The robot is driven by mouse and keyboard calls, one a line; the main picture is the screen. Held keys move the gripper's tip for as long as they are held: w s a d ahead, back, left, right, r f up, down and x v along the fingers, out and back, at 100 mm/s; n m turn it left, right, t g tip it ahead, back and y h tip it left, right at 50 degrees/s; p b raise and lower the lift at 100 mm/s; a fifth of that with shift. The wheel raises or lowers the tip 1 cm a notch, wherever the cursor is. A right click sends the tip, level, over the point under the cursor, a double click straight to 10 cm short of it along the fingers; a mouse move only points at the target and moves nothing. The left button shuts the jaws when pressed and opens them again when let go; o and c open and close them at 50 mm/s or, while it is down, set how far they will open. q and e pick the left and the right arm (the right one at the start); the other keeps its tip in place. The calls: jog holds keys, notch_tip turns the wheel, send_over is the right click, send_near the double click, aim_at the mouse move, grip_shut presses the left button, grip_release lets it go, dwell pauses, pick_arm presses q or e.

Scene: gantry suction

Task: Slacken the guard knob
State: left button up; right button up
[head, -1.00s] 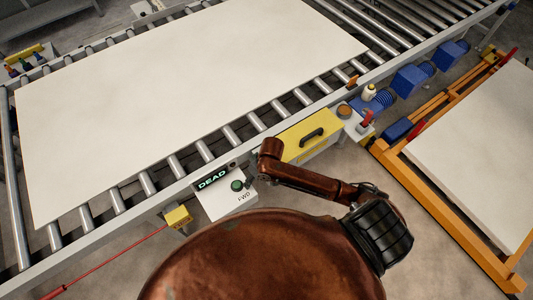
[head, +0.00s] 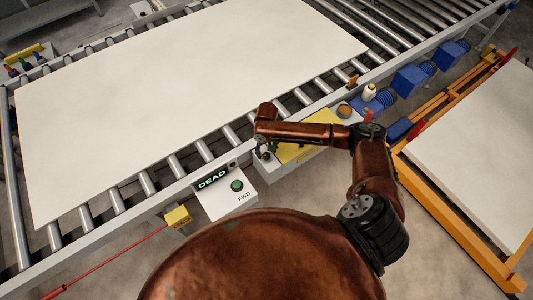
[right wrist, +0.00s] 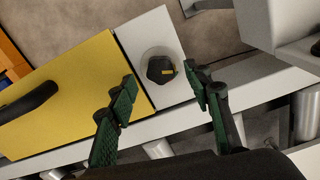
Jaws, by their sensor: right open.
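The guard knob (right wrist: 160,69) shows in the right wrist view as a dark faceted knob with a yellow mark, on a round grey base on a white panel beside the yellow guard (right wrist: 75,95). My right gripper (right wrist: 161,74) is open and empty, its green fingers on either side of the knob in the picture. I cannot tell whether they have come down level with it. In the head view my right gripper (head: 266,152) hangs at the left end of the yellow guard (head: 295,150), and my arm covers much of the guard. My left gripper is not in view.
A control box with a green button (head: 237,185) and a lit "DEAD" display (head: 212,179) stands just left of the gripper. The roller conveyor (head: 150,182) carries a large pale sheet (head: 190,90). The guard's black handle (right wrist: 28,101) is left of the fingers.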

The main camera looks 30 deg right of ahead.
jog(key=shift+f, duration=1.05)
jog(key=c, duration=1.1)
